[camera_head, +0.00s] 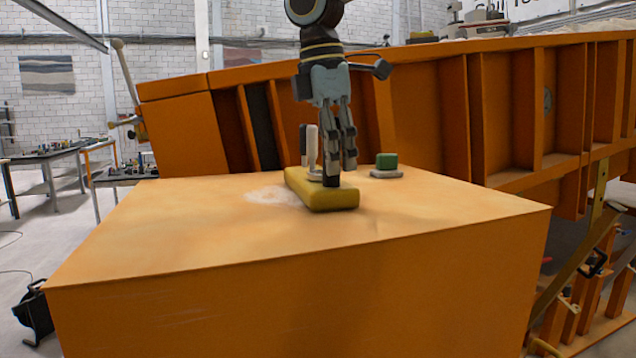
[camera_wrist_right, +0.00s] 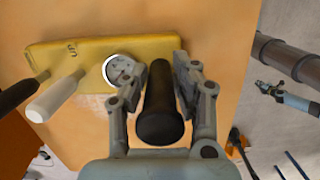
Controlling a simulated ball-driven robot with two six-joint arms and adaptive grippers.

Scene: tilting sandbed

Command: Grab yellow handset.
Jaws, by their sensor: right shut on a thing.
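The yellow handset (camera_head: 320,190) lies flat on top of the orange box. It carries a white lever and two dark levers standing up, with a round dial beside them. My right gripper (camera_head: 342,165) comes down from above and is shut on the handset's thick black lever (camera_head: 332,174). In the right wrist view the black lever (camera_wrist_right: 160,105) stands between the two fingers, with the yellow handset body (camera_wrist_right: 75,62) beyond and to the left. The white lever (camera_wrist_right: 55,98) stands clear of the fingers. My left gripper is not in view.
A green-topped block on a grey base (camera_head: 386,164) sits on the box right of the handset. The orange box top (camera_head: 170,225) is otherwise clear, apart from a pale sandy patch (camera_head: 272,195). The large tilted orange sandbed (camera_head: 430,110) rises close behind.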

